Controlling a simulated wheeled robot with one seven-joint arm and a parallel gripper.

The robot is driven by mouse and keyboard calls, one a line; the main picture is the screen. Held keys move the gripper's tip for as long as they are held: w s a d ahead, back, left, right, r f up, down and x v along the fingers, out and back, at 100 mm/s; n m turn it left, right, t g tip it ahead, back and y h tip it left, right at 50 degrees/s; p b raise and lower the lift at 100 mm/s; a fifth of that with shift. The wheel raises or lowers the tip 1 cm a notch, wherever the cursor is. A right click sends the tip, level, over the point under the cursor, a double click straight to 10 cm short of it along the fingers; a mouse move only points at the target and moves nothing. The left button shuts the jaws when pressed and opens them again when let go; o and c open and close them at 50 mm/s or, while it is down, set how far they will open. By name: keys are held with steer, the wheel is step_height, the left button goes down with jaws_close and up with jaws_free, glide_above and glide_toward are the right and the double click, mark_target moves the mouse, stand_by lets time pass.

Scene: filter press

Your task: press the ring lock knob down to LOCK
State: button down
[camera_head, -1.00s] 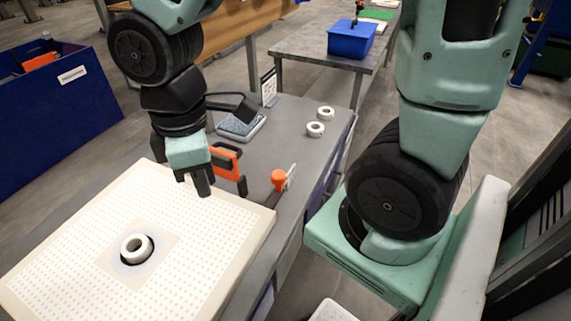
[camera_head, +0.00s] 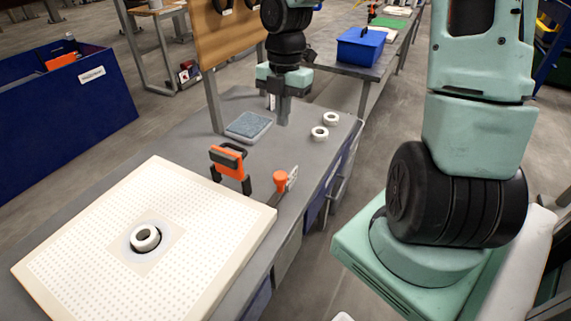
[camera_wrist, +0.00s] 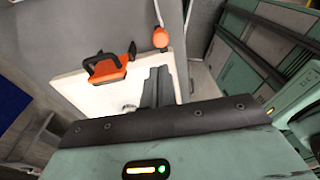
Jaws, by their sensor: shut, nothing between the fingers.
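An orange knob (camera_head: 280,181) stands up beside the right edge of the white perforated plate, with a small white label (camera_head: 292,178) next to it. I take it for the ring lock knob; its label text is too small to read. The knob also shows in the wrist view (camera_wrist: 160,38), beyond my fingertips. My gripper (camera_head: 283,118) is shut and empty, pointing down over the grey bench, farther back than the knob and apart from it. In the wrist view my closed fingers (camera_wrist: 159,75) show in front of the white plate.
The white plate (camera_head: 90,215) holds a white ring (camera_head: 145,237) at its centre. An orange and black handle (camera_head: 229,160) stands left of the knob.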

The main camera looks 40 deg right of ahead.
mark_target(281, 174)
stand_by(0.3)
steer(key=f, duration=0.4)
steer(key=a+f+b, duration=0.1)
steer(key=f, duration=0.3)
steer(key=f+b, duration=0.1)
steer(key=f, duration=0.4)
steer(key=shift+s+a, duration=0.2)
steer(key=shift+s, duration=0.2)
steer(key=shift+f, duration=0.5)
step_height(281, 174, down, 3)
steer(key=shift+r+b, duration=0.2)
steer(key=shift+b, duration=0.45)
steer(key=shift+s, duration=0.1)
